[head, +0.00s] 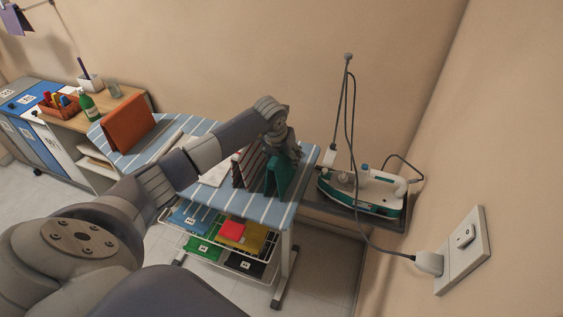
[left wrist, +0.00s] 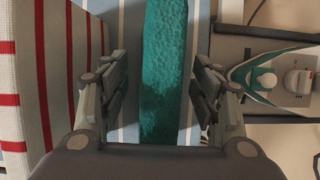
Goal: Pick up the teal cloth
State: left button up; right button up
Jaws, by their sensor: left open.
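The teal cloth (head: 277,178) stands folded like a tent on the right end of the blue-and-white striped table (head: 262,211). My left gripper (head: 284,157) is above it, pointing down, and partly covers its top. In the left wrist view the teal cloth (left wrist: 164,75) runs as a strip between the open fingers of my left gripper (left wrist: 160,105), with a gap on each side. A shadow falls on the cloth's near part. My right gripper is not in view.
A red-and-white striped cloth (left wrist: 30,90) stands close on the left of the teal one. A steam iron (head: 365,190) sits on a holder to the right, its cord running to a wall socket. An orange cloth (head: 128,122) stands at the table's left end.

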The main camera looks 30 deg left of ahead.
pick_arm(q)
jog(key=shift+c, duration=0.6)
jog(key=c, duration=1.1)
